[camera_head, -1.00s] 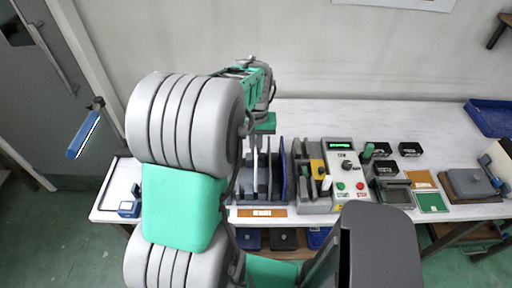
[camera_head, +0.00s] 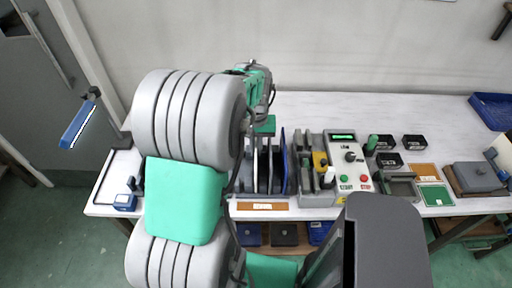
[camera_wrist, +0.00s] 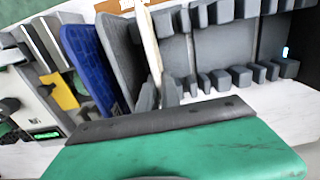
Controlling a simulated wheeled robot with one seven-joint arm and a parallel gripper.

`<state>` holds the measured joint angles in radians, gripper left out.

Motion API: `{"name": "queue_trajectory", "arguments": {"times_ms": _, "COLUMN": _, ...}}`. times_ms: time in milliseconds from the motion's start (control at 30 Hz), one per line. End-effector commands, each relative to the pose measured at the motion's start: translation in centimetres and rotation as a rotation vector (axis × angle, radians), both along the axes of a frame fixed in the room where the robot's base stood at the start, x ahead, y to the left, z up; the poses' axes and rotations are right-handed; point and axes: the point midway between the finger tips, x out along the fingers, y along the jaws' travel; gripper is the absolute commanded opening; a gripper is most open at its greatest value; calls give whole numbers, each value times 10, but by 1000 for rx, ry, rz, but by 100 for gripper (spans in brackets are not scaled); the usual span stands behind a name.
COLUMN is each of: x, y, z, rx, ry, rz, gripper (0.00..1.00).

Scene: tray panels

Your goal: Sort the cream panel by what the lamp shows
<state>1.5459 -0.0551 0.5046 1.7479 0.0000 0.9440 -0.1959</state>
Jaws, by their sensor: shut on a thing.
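The cream panel (camera_wrist: 151,45) is a thin upright board in the wrist view, seen nearly edge-on. My gripper (camera_wrist: 158,92) is shut on its near edge. The panel stands at the dark slotted rack (camera_wrist: 220,52), beside a grey panel (camera_wrist: 121,50) and a blue panel (camera_wrist: 88,60). I cannot tell whether it is seated in a slot or just clear of it. In the head view my arm hides part of the rack. The control box (camera_head: 350,160) has a lit green display (camera_head: 342,136), a dark knob, and green and red buttons. Its reading is too small to make out.
Yellow-marked grey fixture (camera_head: 319,163) stands between rack and control box. Black bins (camera_head: 387,142), a grey tray (camera_head: 402,187), orange (camera_head: 425,171) and green (camera_head: 434,196) mats lie to the right. A blue tray (camera_head: 490,112) is far right. The back of the table is clear.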

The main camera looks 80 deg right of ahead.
Motion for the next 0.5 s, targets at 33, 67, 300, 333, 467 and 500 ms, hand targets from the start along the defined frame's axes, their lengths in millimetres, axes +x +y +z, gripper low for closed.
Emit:
{"name": "queue_trajectory", "arguments": {"times_ms": 33, "x": 0, "y": 0, "z": -1, "rx": 0, "ry": 0, "rz": 0, "gripper": 0}}
{"name": "queue_trajectory", "arguments": {"times_ms": 67, "x": 0, "y": 0, "z": -1, "rx": 0, "ry": 0, "rz": 0, "gripper": 0}}
{"name": "queue_trajectory", "arguments": {"times_ms": 300, "x": 0, "y": 0, "z": -4, "rx": 0, "ry": 0, "rz": 0, "gripper": 0}}
{"name": "queue_trajectory", "arguments": {"times_ms": 333, "x": 0, "y": 0, "z": -5, "rx": 0, "ry": 0, "rz": 0, "gripper": 0}}
{"name": "queue_trajectory", "arguments": {"times_ms": 467, "x": 0, "y": 0, "z": -6, "rx": 0, "ry": 0, "rz": 0, "gripper": 0}}
{"name": "queue_trajectory", "arguments": {"times_ms": 500, "x": 0, "y": 0, "z": -7, "rx": 0, "ry": 0, "rz": 0, "gripper": 0}}
